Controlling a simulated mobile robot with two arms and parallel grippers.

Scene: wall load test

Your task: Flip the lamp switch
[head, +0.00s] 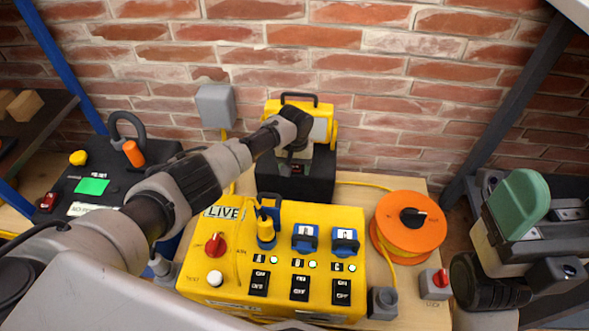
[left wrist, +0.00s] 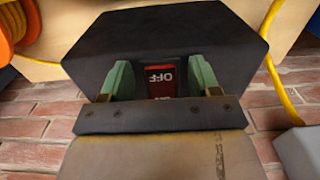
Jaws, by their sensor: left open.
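The yellow work lamp (head: 325,107) stands at the back of the bench on a black base (head: 325,170), against the brick wall. In the left wrist view, the red lamp switch (left wrist: 162,82), marked OFF, is set in the face of the black base (left wrist: 165,38). My left gripper (head: 294,158) reaches down in front of the base. It is open, with one green fingertip on each side of the switch (left wrist: 161,78); contact cannot be told. My right gripper (head: 520,200) is at the right edge, away from the lamp; its jaw opening is unclear.
A yellow LIVE panel (head: 235,280) with switches and blue plugs fills the front of the bench. An orange cable reel (head: 405,235) lies to its right. A grey wall box (head: 215,105) is left of the lamp. A black lockout case (head: 130,185) stands at left.

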